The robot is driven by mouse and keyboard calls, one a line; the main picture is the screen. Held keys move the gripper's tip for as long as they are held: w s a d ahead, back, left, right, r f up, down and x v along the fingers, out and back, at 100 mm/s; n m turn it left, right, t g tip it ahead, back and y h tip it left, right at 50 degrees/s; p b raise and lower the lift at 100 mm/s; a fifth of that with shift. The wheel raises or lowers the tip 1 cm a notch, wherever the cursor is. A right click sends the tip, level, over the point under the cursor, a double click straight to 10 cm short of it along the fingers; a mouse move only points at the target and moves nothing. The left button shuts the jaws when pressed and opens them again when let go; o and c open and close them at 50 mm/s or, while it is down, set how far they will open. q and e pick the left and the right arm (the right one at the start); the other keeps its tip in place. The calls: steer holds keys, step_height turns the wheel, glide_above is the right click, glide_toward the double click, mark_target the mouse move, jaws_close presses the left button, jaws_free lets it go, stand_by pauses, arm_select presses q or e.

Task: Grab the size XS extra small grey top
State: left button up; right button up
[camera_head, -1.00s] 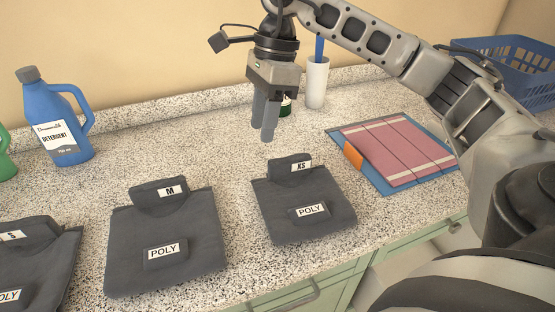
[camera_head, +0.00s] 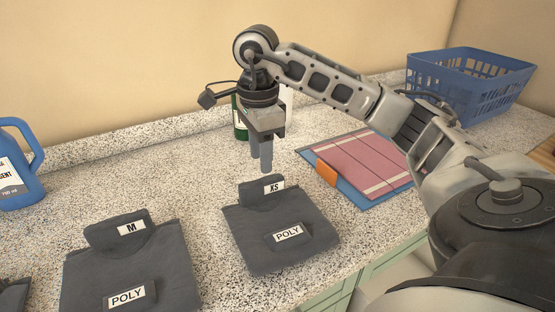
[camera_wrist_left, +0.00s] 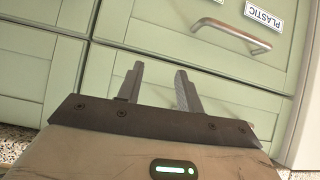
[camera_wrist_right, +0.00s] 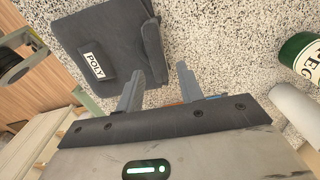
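The dark grey folded top with an XS label (camera_head: 280,250) lies on the speckled counter, with a POLY tag on its front and a raised collar at the back. In the right wrist view the same top (camera_wrist_right: 110,35) is at the upper left, its collar close to the fingers. My right gripper (camera_head: 266,165) points down just above and behind that collar; its fingers (camera_wrist_right: 160,82) are apart with nothing between them. My left gripper (camera_wrist_left: 158,82) shows only in the left wrist view, open and empty before green cabinet fronts.
A grey M top (camera_head: 170,270) lies left of the XS top. A pink-and-blue folding board (camera_head: 375,165) lies to the right, with a blue basket (camera_head: 470,85) behind. A blue detergent bottle (camera_head: 18,170) stands far left.

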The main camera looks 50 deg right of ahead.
mark_target(262, 181)
steer(key=f, duration=0.4)
steer(key=shift+s+a+f, duration=0.2)
steer(key=shift+f, duration=0.05)
steer(key=shift+c, duration=0.4)
jaws_close()
steer(key=shift+r, duration=0.1)
